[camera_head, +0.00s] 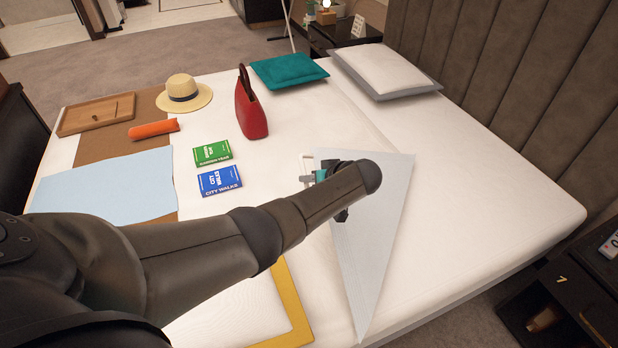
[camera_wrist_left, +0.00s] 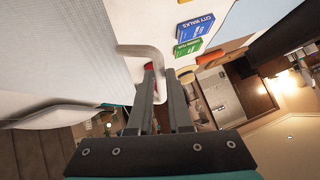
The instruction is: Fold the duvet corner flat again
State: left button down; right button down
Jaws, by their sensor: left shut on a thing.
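The duvet corner (camera_head: 385,215) is a pale grey triangular flap on the white bed, with a point towards the near edge. It also fills the upper left of the left wrist view (camera_wrist_left: 65,50). My left gripper (camera_head: 318,174) is at the flap's left edge, mostly hidden behind my own forearm in the head view. In the left wrist view its fingers (camera_wrist_left: 160,75) are shut on a pale bent tab (camera_wrist_left: 150,53) beside the flap's edge. My right gripper is not in view.
A grey-edged pillow (camera_head: 385,70) and a teal cushion (camera_head: 288,70) are behind. A yellow-bordered item (camera_head: 291,305) is near the front. The bed's right side is clear.

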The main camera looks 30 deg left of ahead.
pick_arm(q)
jog(key=c, duration=1.1)
grip_release()
jog(key=shift+d, duration=0.1)
jog(key=p+v, duration=0.4)
jog(key=v, duration=1.1)
jog(key=shift+p, duration=0.35)
